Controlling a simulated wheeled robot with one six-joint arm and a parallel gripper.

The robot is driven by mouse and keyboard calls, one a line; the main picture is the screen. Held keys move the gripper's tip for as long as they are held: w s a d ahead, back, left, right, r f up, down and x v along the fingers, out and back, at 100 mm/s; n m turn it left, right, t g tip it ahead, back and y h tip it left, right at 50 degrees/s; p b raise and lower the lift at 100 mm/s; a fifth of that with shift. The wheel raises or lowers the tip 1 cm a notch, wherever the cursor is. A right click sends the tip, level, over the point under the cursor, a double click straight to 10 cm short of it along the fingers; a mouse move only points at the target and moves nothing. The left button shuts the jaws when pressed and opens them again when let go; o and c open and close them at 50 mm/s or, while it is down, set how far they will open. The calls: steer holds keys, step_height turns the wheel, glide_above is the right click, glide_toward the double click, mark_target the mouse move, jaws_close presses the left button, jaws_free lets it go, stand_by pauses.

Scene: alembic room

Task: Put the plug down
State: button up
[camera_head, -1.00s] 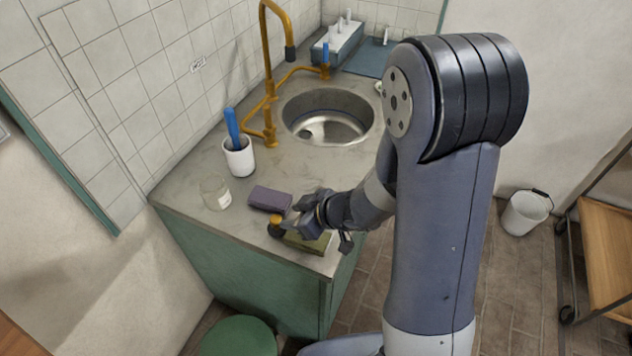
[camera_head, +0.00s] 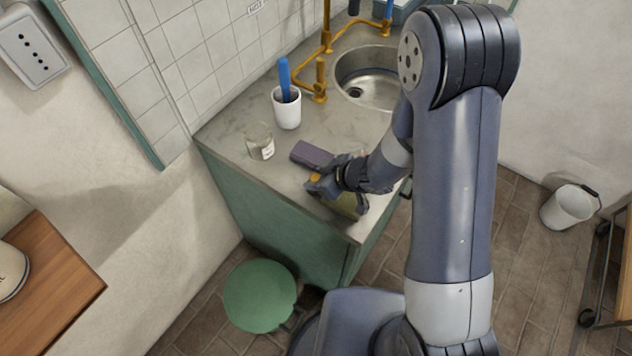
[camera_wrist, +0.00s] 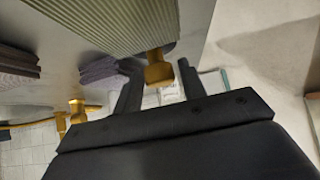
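The plug shows its brass-coloured knob in the wrist view (camera_wrist: 158,70), between my two fingers with gaps on both sides. Its orange top shows in the head view (camera_head: 315,177), by my gripper (camera_head: 338,193) near the counter's front corner. My gripper looks open. Its dark fingers stand apart in the wrist view (camera_wrist: 160,88). The plug's dark lower part is mostly hidden, and I cannot tell whether it touches the counter. An olive ribbed block (camera_wrist: 95,22) lies right beside the plug; in the head view my gripper partly covers it.
A purple sponge (camera_head: 312,154), a glass jar (camera_head: 260,143) and a white cup (camera_head: 287,110) with a blue handle stand behind on the grey counter (camera_head: 228,128). The sink (camera_head: 372,72) is farther back. A green stool (camera_head: 258,297) stands in front of the counter.

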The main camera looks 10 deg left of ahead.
steer(key=shift+x, duration=1.3)
steer(key=c, duration=0.8)
steer(key=shift+c, duration=0.2)
